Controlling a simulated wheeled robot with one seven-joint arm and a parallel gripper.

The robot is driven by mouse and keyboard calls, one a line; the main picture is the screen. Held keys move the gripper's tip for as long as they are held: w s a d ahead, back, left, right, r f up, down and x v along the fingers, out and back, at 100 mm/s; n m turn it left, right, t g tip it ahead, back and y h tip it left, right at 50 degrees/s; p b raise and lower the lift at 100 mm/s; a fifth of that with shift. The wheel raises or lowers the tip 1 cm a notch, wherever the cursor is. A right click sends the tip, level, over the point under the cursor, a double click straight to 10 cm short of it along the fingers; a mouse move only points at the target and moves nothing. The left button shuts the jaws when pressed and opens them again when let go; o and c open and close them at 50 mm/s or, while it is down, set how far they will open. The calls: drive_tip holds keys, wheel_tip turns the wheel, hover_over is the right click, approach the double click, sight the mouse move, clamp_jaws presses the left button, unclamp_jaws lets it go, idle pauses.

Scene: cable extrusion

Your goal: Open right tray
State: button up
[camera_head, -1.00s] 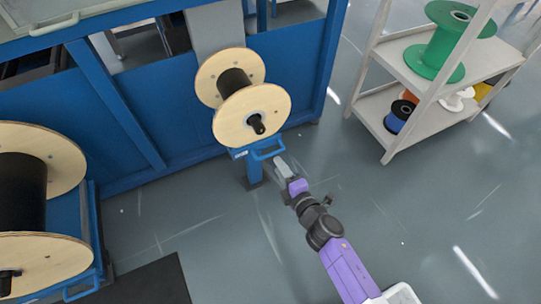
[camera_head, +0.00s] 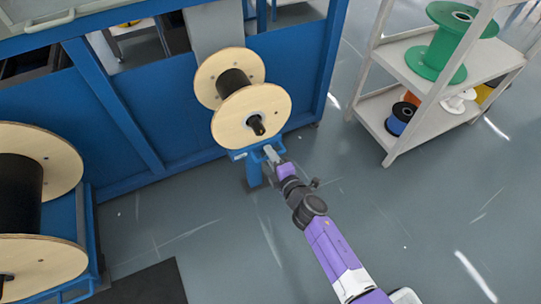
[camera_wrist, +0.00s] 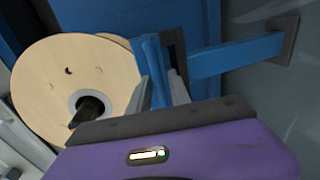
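The right tray (camera_head: 240,155) is a blue tray under the smaller wooden spool (camera_head: 252,115), at the front of the blue machine frame. Its blue handle sticks out at the front and shows in the wrist view (camera_wrist: 154,60). My gripper (camera_head: 270,151) is at this handle. In the wrist view my gripper (camera_wrist: 160,88) has its two grey fingers apart, one on each side of the blue handle bar. A dark gap shows beside the bar, and I see no firm grip. The spool's wooden disc (camera_wrist: 75,75) is to the left in the wrist view.
A bigger wooden spool (camera_head: 40,265) stands on a blue tray at the left. A grey shelf (camera_head: 400,72) with a green spool (camera_head: 440,50) and smaller spools stands at the right. A dark mat (camera_head: 145,284) lies on the floor. The floor in front is otherwise clear.

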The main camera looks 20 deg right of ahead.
clamp_jaws()
idle(1.2)
